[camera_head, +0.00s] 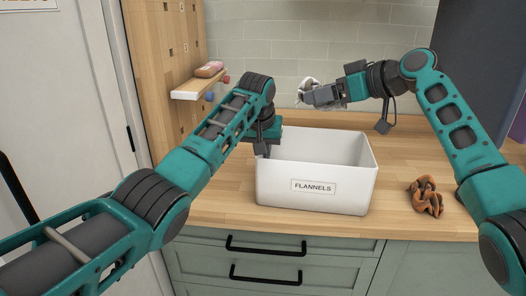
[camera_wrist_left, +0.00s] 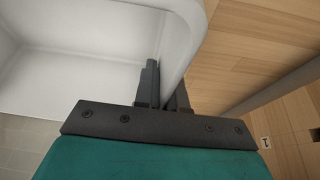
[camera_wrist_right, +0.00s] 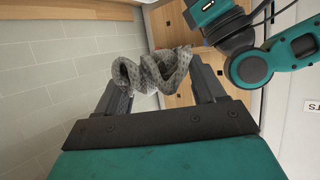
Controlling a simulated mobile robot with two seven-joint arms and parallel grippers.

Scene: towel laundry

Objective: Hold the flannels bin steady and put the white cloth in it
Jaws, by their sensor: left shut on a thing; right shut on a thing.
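The white flannels bin (camera_head: 315,204) stands upright on the wooden counter, labelled FLANNELS; its visible inside looks empty. My left gripper (camera_head: 263,148) is shut on the bin's left wall, and the left wrist view shows its fingers (camera_wrist_left: 165,88) on either side of the bin's rim (camera_wrist_left: 183,45). My right gripper (camera_head: 312,98) is shut on the crumpled cloth, above and behind the bin. The cloth (camera_head: 304,86) looks white in the head view; in the right wrist view the cloth (camera_wrist_right: 150,73) looks greyish and patterned, bunched between the fingers.
A crumpled brown cloth (camera_head: 426,196) lies on the counter (camera_head: 405,165) to the right of the bin. A small wall shelf (camera_head: 196,87) at the back left carries a brownish-pink item (camera_head: 209,69). A tiled wall (camera_head: 300,45) rises behind. Drawers (camera_head: 275,258) are below the front edge.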

